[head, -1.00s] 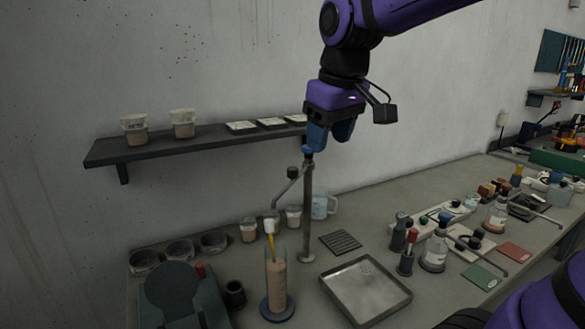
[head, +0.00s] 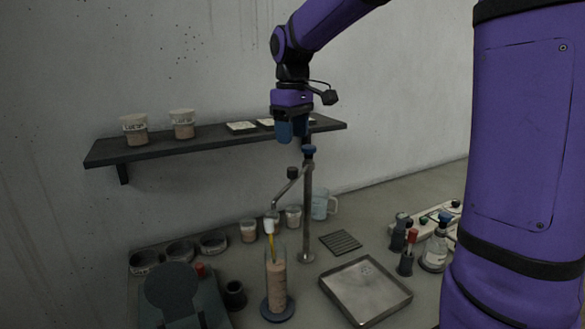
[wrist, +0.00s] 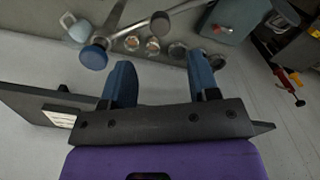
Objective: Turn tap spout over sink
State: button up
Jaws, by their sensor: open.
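The tap (head: 307,215) is an upright steel post with a blue cap (head: 309,150). Its spout (head: 286,188), with a black knob, slants left and down to a white tip above a glass cylinder (head: 276,280). The shallow square metal sink (head: 366,291) lies to the right of the post. My gripper (head: 291,136) is open and empty, above and left of the blue cap in the head view. In the wrist view my gripper (wrist: 162,75) has its two blue fingers spread, and the blue cap (wrist: 93,57) shows outside them, left of the left finger.
A wall shelf (head: 215,140) with jars and flat dishes runs behind my gripper. Beakers and a glass jug (head: 321,206) stand behind the tap. A grate (head: 340,242) lies beside the post. Bottles (head: 436,245) stand right of the sink.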

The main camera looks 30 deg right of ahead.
aim_at(293, 168)
notch_tip(293, 168, down, 9)
jog(key=shift+r, duration=0.1)
dwell(0.3)
grip_shut()
